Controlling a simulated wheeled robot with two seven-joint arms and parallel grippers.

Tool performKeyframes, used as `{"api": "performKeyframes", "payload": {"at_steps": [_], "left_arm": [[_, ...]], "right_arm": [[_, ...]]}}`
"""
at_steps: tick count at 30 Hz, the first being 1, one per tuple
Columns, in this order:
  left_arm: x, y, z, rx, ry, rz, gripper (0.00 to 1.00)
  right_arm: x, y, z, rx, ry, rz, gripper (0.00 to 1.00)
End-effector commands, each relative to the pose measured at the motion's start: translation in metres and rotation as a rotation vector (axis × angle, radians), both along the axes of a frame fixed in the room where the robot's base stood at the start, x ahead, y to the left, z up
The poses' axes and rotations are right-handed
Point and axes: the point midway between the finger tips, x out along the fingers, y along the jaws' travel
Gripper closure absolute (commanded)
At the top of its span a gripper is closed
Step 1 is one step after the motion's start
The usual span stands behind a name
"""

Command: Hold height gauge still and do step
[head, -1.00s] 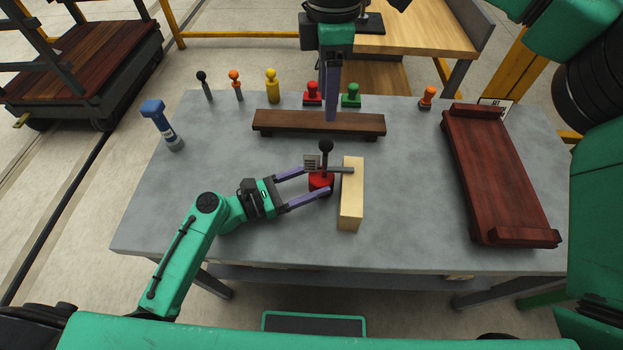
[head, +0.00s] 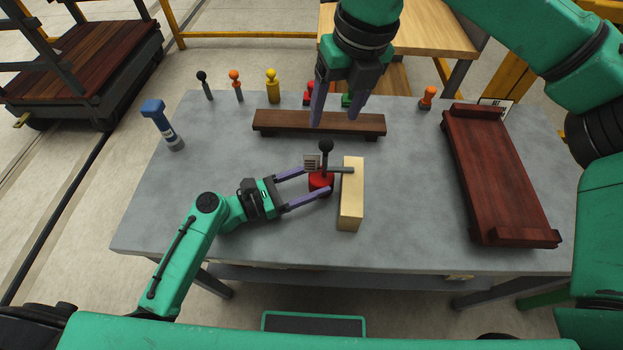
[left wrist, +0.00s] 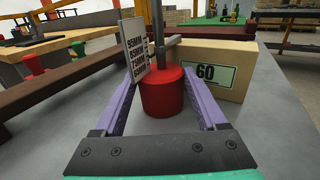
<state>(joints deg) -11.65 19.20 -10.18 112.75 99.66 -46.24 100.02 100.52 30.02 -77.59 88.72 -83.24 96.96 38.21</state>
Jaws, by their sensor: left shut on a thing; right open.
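The height gauge (head: 320,182) has a red round base, a dark upright post with a black knob and a grey side arm. It stands upright on the grey table, and the arm reaches over the top end of a pale block (head: 351,200). My left gripper (head: 318,183) is shut on the red base. In the left wrist view the red base (left wrist: 162,95) sits between the purple fingers, with a scale plate (left wrist: 134,48) marked in MM, and the block (left wrist: 215,70) reads 60. My right gripper (head: 335,118) is open and empty above the dark wooden rail (head: 285,122).
Black, orange and yellow (head: 272,87) knobbed pieces stand along the table's back edge. Red and green pieces there are partly hidden by my right gripper. A blue-topped tool (head: 160,122) stands at left, an orange piece (head: 427,98) at back right. A dark red wooden tray (head: 495,170) lies at right.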

Motion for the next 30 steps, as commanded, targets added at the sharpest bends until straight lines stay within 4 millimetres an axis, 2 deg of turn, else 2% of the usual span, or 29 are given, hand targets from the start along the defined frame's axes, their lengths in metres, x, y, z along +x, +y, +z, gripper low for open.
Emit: {"api": "performKeyframes", "payload": {"at_steps": [3,7,11,24,30], "left_arm": [[0.0,0.0,0.0,0.001,0.0,0.0,0.92],[0.0,0.0,0.0,0.001,0.0,0.0,0.92],[0.0,0.0,0.0,0.001,0.0,-0.001,0.92],[0.0,0.0,0.0,0.001,0.0,0.0,0.92],[0.0,0.0,0.0,0.001,0.0,0.0,0.92]], "right_arm": [[-0.001,-0.004,0.0,-0.013,-0.072,0.253,0.3],[-0.001,-0.006,0.0,-0.026,-0.111,0.376,0.3],[0.001,-0.004,-0.009,-0.027,-0.112,0.388,0.3],[0.014,0.009,-0.082,-0.027,-0.11,0.384,0.3],[0.017,0.012,-0.096,-0.027,-0.112,0.385,0.3]]}}
